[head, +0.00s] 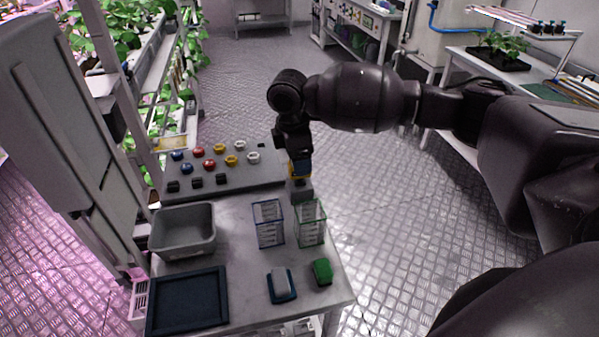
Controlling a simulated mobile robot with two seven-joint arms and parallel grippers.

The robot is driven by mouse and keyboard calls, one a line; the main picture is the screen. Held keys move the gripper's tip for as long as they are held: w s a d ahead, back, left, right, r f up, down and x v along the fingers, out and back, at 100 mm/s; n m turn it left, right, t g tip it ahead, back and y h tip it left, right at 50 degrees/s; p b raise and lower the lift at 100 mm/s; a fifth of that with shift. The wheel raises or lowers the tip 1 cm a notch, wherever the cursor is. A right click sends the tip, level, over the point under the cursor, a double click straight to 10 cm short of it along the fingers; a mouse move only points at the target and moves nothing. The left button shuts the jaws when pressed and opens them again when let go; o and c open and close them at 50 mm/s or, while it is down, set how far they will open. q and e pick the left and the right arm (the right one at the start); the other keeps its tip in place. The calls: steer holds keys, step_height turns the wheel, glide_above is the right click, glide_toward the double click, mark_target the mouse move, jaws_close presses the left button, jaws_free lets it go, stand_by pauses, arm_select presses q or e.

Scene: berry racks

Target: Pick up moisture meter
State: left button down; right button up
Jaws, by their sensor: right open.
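My right gripper (299,155) points down over the back right corner of the grey worktable (235,260). Its jaws are open, though the fingers are dark and small here. Right below it stands a small upright thing with a yellow-orange band (300,169) and a grey lower part (300,188). This may be the moisture meter; the gripper hides its top, and I cannot tell whether the fingers are around it or above it. My left gripper is not in view.
A grey panel (228,180) with coloured buttons lies at the table's back. A grey bin (183,230), a dark tray (187,300), two wire-framed holders (268,224) (311,223), a blue-grey item (281,286) and a green block (321,271) stand nearer. A plant rack is at left.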

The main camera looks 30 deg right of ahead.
steer(key=f, duration=0.4)
steer(key=shift+w+d+f, duration=0.1)
steer(key=shift+d, duration=0.25)
steer(key=c, duration=1.1)
